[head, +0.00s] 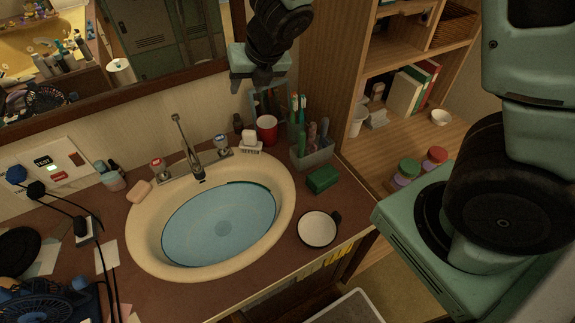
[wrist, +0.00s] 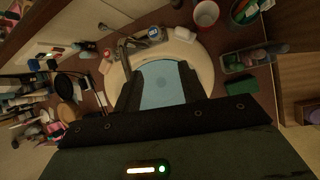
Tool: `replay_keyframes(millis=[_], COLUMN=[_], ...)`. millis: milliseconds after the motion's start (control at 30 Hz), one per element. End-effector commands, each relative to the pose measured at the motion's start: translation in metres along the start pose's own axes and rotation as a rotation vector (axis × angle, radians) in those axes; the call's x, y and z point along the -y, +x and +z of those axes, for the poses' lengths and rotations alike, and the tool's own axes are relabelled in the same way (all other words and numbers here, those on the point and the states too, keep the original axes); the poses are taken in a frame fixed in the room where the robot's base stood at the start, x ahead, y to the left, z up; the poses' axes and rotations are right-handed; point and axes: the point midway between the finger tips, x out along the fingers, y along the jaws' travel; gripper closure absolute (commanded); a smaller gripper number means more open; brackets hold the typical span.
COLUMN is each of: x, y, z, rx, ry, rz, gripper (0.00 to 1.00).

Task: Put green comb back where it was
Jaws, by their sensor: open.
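A thin dark green strip (head: 250,184) shows along the back right edge of the water in the basin (head: 146,243). It may be the green comb, but I cannot tell for sure. My gripper (head: 258,82) hangs high above the back of the counter, pointing down. In the wrist view its fingers (wrist: 162,92) are spread apart with nothing between them, and the basin's water shows beyond. A grey bin (head: 313,160) with several upright handles stands right of the basin, and it also shows in the wrist view (wrist: 236,68).
A green block (head: 322,180) and a white mug (head: 317,229) sit right of the basin. A red cup (head: 266,129), toothbrushes (head: 298,104) and the tap (head: 189,150) are at the back. A wooden shelf (head: 405,140) stands right; a mirror hangs behind.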

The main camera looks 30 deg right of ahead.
Motion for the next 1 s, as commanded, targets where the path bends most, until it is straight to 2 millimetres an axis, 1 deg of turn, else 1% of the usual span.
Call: replay_keyframes(millis=[33, 67, 100, 167, 200, 267, 300, 367, 400, 467, 500, 600, 700, 800, 1000], x=[-0.009, -0.013, -0.016, -0.021, -0.024, -0.027, -0.029, -0.032, -0.034, -0.036, -0.038, -0.041, -0.044, -0.045, -0.046], y=[-0.013, -0.019, -0.028, -0.042, -0.051, -0.066, -0.076, -0.091, -0.102, -0.116, -0.125, -0.144, -0.156, -0.162, -0.163], z=[-0.005, -0.01, -0.017, -0.032, -0.044, -0.065, -0.081, -0.106, -0.124, -0.151, -0.167, -0.202, -0.223, -0.233, -0.234], rx=[0.019, 0.026, 0.032, 0.032, 0.028, 0.018, 0.008, -0.007, -0.018, -0.032, -0.039, -0.049, -0.052, -0.051, -0.052], ry=[0.189, 0.31, 0.469, 0.705, 0.859, 1.088, 1.236, 1.451, 1.585, 1.765, 1.87, 2.076, 2.198, 2.254, 2.265], rz=[-0.008, -0.018, -0.034, -0.062, -0.085, -0.129, -0.163, -0.226, -0.274, -0.349, -0.4, -0.519, -0.601, -0.643, -0.651], gripper=[0.59, 0.59, 0.59, 0.59, 0.59, 0.59, 0.59, 0.59, 0.59, 0.59, 0.59, 0.59, 0.59, 0.59, 0.59])
